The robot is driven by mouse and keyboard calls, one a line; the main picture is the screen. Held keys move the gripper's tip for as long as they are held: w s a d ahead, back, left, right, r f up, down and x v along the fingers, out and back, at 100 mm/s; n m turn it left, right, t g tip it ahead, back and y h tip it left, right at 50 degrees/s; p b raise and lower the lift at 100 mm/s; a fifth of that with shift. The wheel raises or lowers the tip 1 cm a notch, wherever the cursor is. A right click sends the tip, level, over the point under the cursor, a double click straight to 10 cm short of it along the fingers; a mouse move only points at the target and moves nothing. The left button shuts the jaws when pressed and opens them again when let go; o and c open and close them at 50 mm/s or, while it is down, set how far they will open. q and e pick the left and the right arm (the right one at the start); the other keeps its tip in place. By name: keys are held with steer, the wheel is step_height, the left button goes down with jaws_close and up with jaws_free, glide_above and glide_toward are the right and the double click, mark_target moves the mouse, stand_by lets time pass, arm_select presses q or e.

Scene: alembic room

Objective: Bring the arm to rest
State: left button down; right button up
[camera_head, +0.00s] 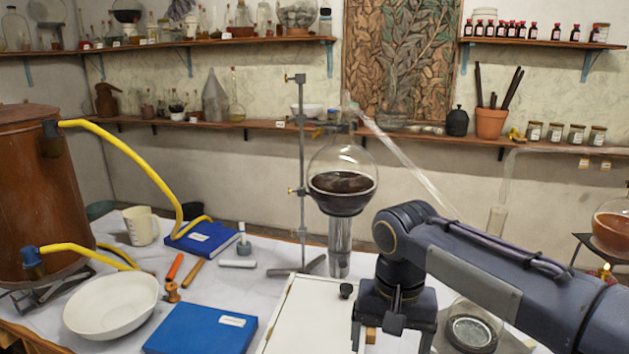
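My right arm comes in from the right, and its gripper (393,338) hangs downward at the lower middle of the head view. Its two fingers are wide apart, with no object visible between them. It is over or beside the right part of a white flat-topped box (305,312) with a black knob (346,290). The lowest part of the gripper is cut off by the picture edge, so I cannot tell whether it touches anything. My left gripper is not in view.
A round flask (342,180) of dark liquid stands behind the gripper, by a metal stand (302,160). A glass vessel (473,333) is close on the right. A white bowl (112,305), blue books (201,328) and a copper vessel (40,190) are at left.

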steer(key=s+d+f+t+y, duration=0.2)
steer(key=s+d+f, duration=0.2)
steer(key=s, duration=0.5)
steer(key=s+d+f+t+y, duration=0.1)
steer(key=s+d+f+t, duration=0.2)
steer(key=s, duration=0.5)
steer(key=shift+s+d+f+n+t+y, duration=0.3)
steer(key=shift+s+d+f+n+y, duration=0.1)
steer(key=shift+d+f, duration=0.35)
steer(key=shift+d+r, duration=0.1)
